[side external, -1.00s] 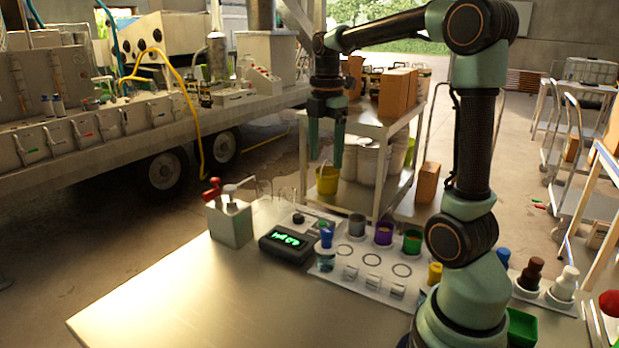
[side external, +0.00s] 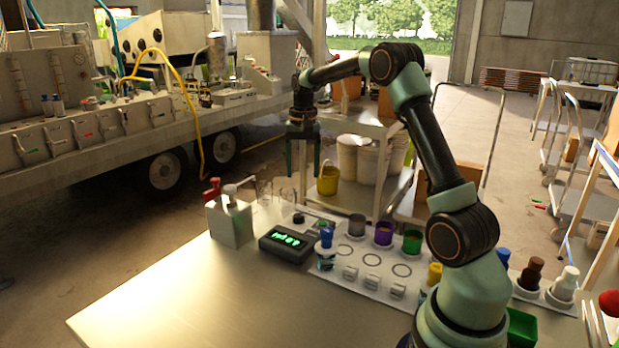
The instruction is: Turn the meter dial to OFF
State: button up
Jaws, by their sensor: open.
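The black meter (side external: 288,243) sits on the metal table with a lit green display (side external: 286,240). A small dark round knob (side external: 298,218) shows just behind the meter; I cannot read any marks on it. My gripper (side external: 302,175) points down with its two fingers apart and nothing between them. In the picture it is above the knob, clear of it and of the table.
A white block with a red-handled part (side external: 230,222) stands left of the meter, with clear glasses (side external: 287,196) behind. The front table (side external: 190,300) is bare.

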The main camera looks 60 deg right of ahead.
aim_at(299, 216)
jog(key=f+m, duration=0.2)
jog(key=f, duration=0.3)
jog(key=w+d+f+m, duration=0.1)
jog(key=f+m, duration=0.1)
jog(key=f, duration=0.3)
jog(key=w+f+m, duration=0.1)
jog(key=f+m, duration=0.1)
jog(key=f, duration=0.3)
jog(key=shift+w+d, duration=0.25)
grip_shut()
